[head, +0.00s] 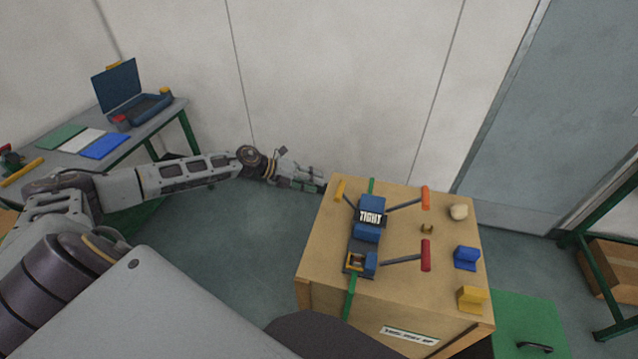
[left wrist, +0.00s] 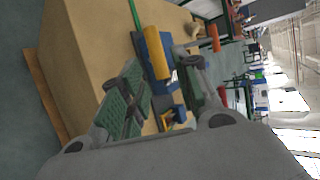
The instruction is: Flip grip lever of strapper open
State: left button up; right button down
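The strapper (head: 368,234) is a blue tool with a "TIGHT" label, lying along a green strap (head: 350,298) on a wooden crate (head: 315,262). Long levers reach right to an orange grip (head: 425,197) and a red grip (head: 426,255). A short lever on its far left side ends in a yellow grip (head: 340,190). Which lever is the grip lever is not marked. My left gripper (head: 320,181) is open and empty, just left of the yellow grip. In the left wrist view, the yellow grip (left wrist: 157,52) appears ahead, between the spread fingers. My right gripper is not seen.
A pale lump (head: 459,212), a blue block (head: 466,258) and a yellow block (head: 471,299) sit on the crate's right side. A table (head: 165,118) with an open blue case (head: 120,90) stands at left. A wall (head: 330,80) rises behind.

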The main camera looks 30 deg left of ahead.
pick_arm(q)
jog(key=shift+v, duration=0.8)
